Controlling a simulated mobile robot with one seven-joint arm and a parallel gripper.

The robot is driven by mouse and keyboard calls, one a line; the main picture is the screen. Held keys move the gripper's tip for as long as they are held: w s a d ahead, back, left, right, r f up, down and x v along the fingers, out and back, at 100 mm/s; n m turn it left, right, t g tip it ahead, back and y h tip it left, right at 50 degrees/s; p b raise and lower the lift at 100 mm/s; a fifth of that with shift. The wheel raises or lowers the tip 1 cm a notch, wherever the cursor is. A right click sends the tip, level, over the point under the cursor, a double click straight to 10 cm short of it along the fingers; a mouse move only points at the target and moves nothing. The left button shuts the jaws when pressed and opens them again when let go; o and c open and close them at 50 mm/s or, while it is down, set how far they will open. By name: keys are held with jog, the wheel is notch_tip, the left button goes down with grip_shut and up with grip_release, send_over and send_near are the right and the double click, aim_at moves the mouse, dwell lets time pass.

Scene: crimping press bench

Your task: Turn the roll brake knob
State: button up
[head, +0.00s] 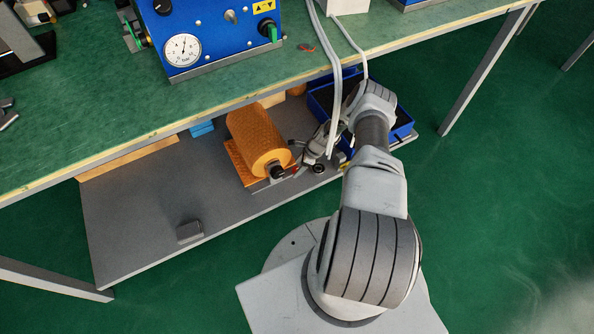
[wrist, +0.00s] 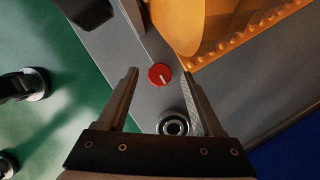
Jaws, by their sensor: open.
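The roll brake knob (wrist: 160,75) is a small red disc with a white pointer line, set on grey metal beside the orange roll (wrist: 222,20) in the wrist view. My gripper (wrist: 159,73) is open, and its two fingertips appear on either side of the knob there. I cannot tell whether the fingers touch it or how far above it they are. In the head view the orange roll (head: 257,138) lies on the lower shelf, and my gripper (head: 303,162) is at its right end. Only a speck of red shows there, mostly hidden by my gripper.
A dark metallic round fitting (wrist: 173,126) sits close to the right finger. A blue bin (head: 402,125) stands right of my wrist. The green bench top (head: 110,110) overhangs the lower shelf (head: 130,225); pale cables (head: 334,80) hang near my wrist. A grey block (head: 190,232) lies on the shelf.

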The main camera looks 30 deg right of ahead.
jog(key=shift+w+a+f, duration=0.15)
jog(key=shift+a+f, duration=0.05)
jog(key=shift+f, duration=0.5)
grip_shut()
